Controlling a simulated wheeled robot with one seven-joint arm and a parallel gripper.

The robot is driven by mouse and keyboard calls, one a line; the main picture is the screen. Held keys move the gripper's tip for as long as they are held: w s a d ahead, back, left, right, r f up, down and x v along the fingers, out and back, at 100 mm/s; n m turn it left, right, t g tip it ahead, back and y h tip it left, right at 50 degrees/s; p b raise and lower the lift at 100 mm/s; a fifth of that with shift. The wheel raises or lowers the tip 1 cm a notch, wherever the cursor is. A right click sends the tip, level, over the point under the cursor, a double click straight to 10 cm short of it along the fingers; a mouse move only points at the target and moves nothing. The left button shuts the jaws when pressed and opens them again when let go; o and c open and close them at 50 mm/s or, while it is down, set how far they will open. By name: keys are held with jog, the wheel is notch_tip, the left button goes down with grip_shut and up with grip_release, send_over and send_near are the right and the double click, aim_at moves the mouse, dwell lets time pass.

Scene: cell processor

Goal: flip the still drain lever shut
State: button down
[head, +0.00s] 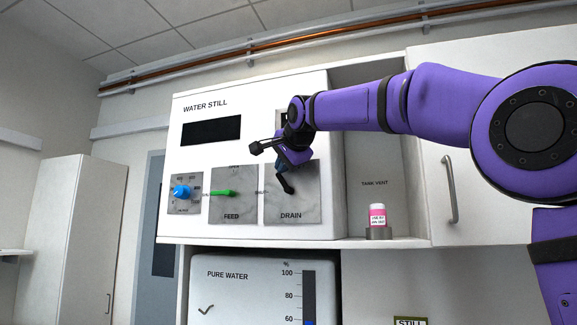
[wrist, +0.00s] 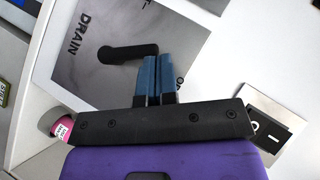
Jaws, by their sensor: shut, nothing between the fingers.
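The drain lever (head: 286,184) is a black handle on the grey marbled DRAIN plate (head: 308,205) of the white water still. In the wrist view the lever (wrist: 125,53) runs roughly in line from its rounded end, nearer the DRAIN lettering, towards the partly hidden "OP" lettering. My gripper (head: 281,167) is at the upper part of the plate, over the lever's upper end. In the wrist view its two blue fingers (wrist: 159,60) are together and empty, with tips right beside the lever's end. I cannot tell whether they touch it.
Left of the DRAIN plate is the green FEED lever (head: 223,193), lying horizontal, and a blue knob (head: 181,192). A cabinet handle (head: 449,190) is farther right.

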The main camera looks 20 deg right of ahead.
jog(key=a+n+g+h, duration=0.1)
jog(key=w+a+f+n+g+h, duration=0.1)
jog(key=g+h, duration=0.1)
jog(key=w+a+f+n+g+h, duration=0.1)
jog(key=shift+w+a+n+g, duration=0.2)
jog(key=shift+w+n+g, duration=0.05)
jog(key=shift+n+g, duration=0.05)
jog(key=shift+s+d, duration=0.1)
jog(key=shift+d, duration=0.05)
jog(key=shift+r, duration=0.15)
jog(key=shift+r, duration=0.65)
